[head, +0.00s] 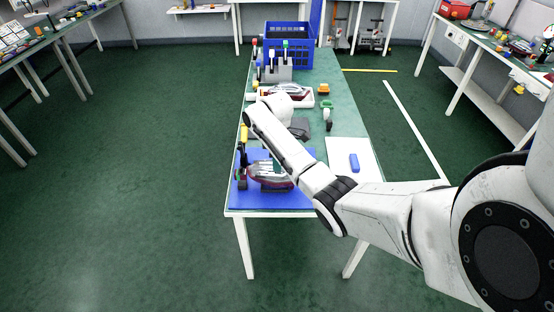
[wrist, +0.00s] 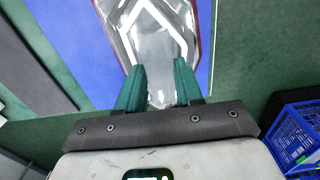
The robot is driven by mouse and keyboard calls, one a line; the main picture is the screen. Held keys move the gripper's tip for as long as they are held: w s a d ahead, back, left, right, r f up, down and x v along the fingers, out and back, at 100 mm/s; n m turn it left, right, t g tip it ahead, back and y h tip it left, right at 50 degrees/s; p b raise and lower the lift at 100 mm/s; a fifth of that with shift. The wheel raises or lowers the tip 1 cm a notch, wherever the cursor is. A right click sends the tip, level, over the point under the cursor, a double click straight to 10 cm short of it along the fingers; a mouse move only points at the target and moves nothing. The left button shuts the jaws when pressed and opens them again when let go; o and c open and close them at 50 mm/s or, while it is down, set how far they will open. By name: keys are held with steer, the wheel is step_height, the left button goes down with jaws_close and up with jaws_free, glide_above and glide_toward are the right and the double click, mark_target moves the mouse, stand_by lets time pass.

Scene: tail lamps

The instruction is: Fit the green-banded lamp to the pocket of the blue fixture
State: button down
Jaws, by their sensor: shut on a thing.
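My gripper (wrist: 158,88) is shut on a clear and red tail lamp (wrist: 155,30), with its green fingers on either side of the lamp's narrow end. In the head view this lamp (head: 268,177) shows over the blue fixture board (head: 290,201) at the table's near end. My forearm hides most of the gripper there. The blue surface (wrist: 75,35) also shows beneath the lamp in the wrist view. I cannot tell whether the lamp touches the board. No green band is clear on it, and the pocket is hidden.
Another lamp (head: 288,90) lies in a white tray (head: 306,100) farther back. A grey rack (head: 279,72) and blue crate (head: 305,42) stand behind it. A blue block (head: 354,162) lies on a white sheet (head: 346,147) at right. Dark upright parts (head: 241,170) stand at the board's left edge.

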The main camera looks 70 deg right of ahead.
steer(key=shift+f, duration=0.25)
stand_by(0.3)
steer(key=shift+f+b, duration=0.5)
steer(key=shift+f, duration=0.65)
steer(key=c, duration=0.7)
jaws_free()
steer(key=shift+o, duration=0.2)
step_height(320, 180, up, 11)
steer(key=shift+f, duration=0.1)
